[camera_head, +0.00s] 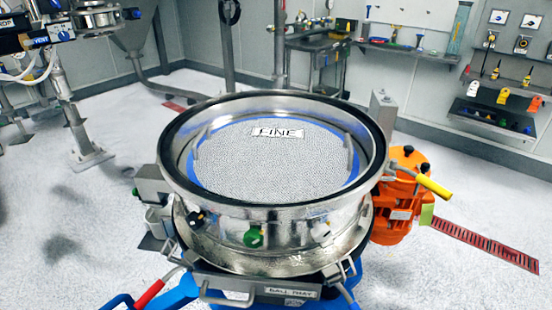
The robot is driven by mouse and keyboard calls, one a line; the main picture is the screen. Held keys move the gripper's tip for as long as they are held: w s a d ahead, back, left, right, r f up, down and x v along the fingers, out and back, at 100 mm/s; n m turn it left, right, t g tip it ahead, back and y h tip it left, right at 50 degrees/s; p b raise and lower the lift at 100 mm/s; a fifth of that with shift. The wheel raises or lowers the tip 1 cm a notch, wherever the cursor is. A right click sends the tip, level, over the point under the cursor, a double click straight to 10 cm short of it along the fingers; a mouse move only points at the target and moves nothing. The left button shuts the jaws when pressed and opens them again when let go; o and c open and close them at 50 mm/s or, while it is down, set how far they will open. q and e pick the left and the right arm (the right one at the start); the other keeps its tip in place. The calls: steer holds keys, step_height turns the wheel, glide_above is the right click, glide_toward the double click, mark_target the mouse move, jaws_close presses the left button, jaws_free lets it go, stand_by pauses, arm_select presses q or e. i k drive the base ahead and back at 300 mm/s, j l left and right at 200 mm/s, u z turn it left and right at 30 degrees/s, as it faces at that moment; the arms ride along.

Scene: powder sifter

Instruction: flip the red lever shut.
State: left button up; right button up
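The red lever (149,295) is at the lower left of the head view, beside the front left of the round powder sifter (280,245). Its red grip slants down and to the left, away from the sifter body, and a thin metal rod runs from its upper end toward the sifter. The lower end of the grip is near the bottom of the picture. The sifter has an open top ring with a mesh screen inside, bearing a label that reads FINE (277,132). Neither of my grippers shows in this view.
A yellow-gripped lever (433,187) sticks out at the sifter's right, near an orange motor (396,215). A tray front labelled BALL TRAY (292,292) and blue framework (180,294) lie below. Pale floor is open on the left. A workbench (318,60) and tool shelves (495,120) stand behind.

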mark_target(153, 292)
steer(key=u, duration=1.15)
